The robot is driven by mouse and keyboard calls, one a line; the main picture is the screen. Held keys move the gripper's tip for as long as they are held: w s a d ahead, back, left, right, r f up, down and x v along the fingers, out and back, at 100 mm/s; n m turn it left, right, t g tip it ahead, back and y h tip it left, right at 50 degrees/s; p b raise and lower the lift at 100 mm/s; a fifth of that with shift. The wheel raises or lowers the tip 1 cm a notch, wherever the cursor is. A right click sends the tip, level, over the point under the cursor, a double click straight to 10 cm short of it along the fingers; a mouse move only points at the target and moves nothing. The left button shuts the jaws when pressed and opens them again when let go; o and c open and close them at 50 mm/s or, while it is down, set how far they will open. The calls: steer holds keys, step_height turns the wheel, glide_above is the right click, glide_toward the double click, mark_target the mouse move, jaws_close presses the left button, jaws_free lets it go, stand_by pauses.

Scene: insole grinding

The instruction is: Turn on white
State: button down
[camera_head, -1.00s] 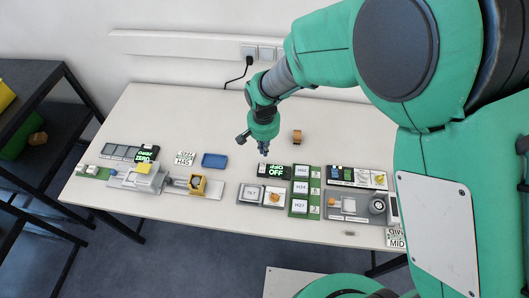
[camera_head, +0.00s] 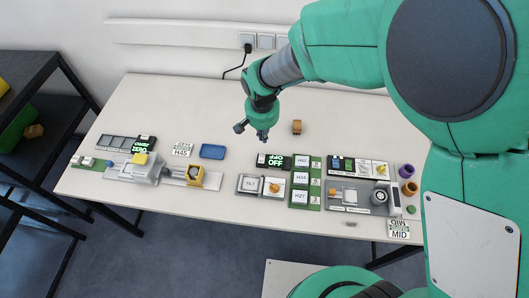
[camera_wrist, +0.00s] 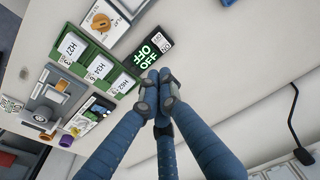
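My gripper (camera_head: 263,138) hovers over the pale table (camera_head: 342,112), behind the small black display (camera_head: 273,161) reading OFF in green. In the wrist view its fingertips (camera_wrist: 158,78) are together, with nothing seen between them, and the OFF display (camera_wrist: 147,52) lies just beyond them. In front of that display is a white panel (camera_head: 249,184) with an orange knob (camera_head: 275,187); the knob (camera_wrist: 101,22) also shows in the wrist view. Beside it stands a green board (camera_head: 315,190) with white labelled plates reading H62, H34 and H27. I cannot tell which part is called white.
A grey station (camera_head: 348,197) with a round dial and purple and orange cylinders stand at right. A small brown block (camera_head: 297,127) is behind. The table's back is mostly clear.

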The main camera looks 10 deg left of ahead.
mark_target(265, 155)
steer(key=shift+w+r+t+b, duration=0.15)
steer(key=shift+t+b, duration=0.15)
steer(key=shift+b, duration=0.2)
steer(key=shift+f, duration=0.2)
steer(key=f+b, duration=0.1)
steer(key=f, duration=0.3)
steer(key=w+f+b, duration=0.1)
steer(key=f, duration=0.4)
steer(key=w+f+b, duration=0.1)
steer(key=f, duration=0.3)
steer(key=shift+w+f, duration=0.25)
